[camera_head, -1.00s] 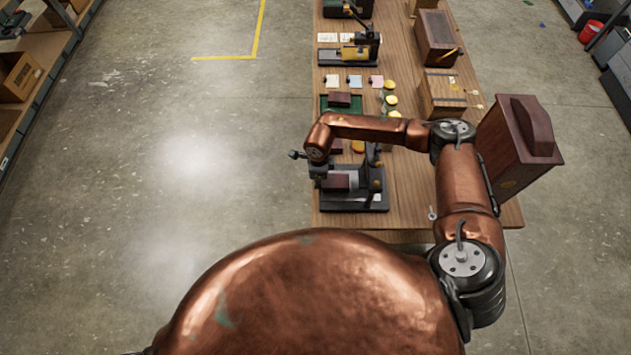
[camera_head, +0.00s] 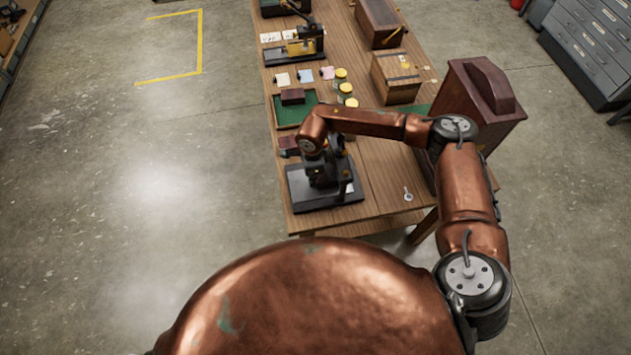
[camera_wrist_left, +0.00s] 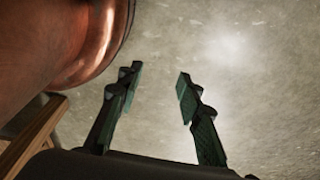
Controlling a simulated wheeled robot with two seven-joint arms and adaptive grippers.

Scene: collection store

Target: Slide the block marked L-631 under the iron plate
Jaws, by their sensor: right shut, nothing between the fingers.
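A black press (camera_head: 312,203) stands at the near end of the wooden bench. My right gripper (camera_head: 328,182) is shut and empty, pointing down over the press base; my forearm and the gripper hide much of the press. I cannot make out the iron plate apart from these dark parts. One dark red block (camera_head: 292,97) lies on a green tray. Another dark red block (camera_head: 288,142) shows just behind the press, partly covered by my arm. No marking L-631 is readable on either. My left gripper (camera_wrist_left: 160,73) is open and empty above the concrete floor in the left wrist view.
The bench (camera_head: 378,190) also holds yellow-lidded jars (camera_head: 345,88), small cards (camera_head: 305,75), a second press (camera_head: 303,45) and wooden boxes (camera_head: 397,78). A tall dark wooden case (camera_head: 462,85) stands at its right edge, close to my right arm. The floor to the left is clear.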

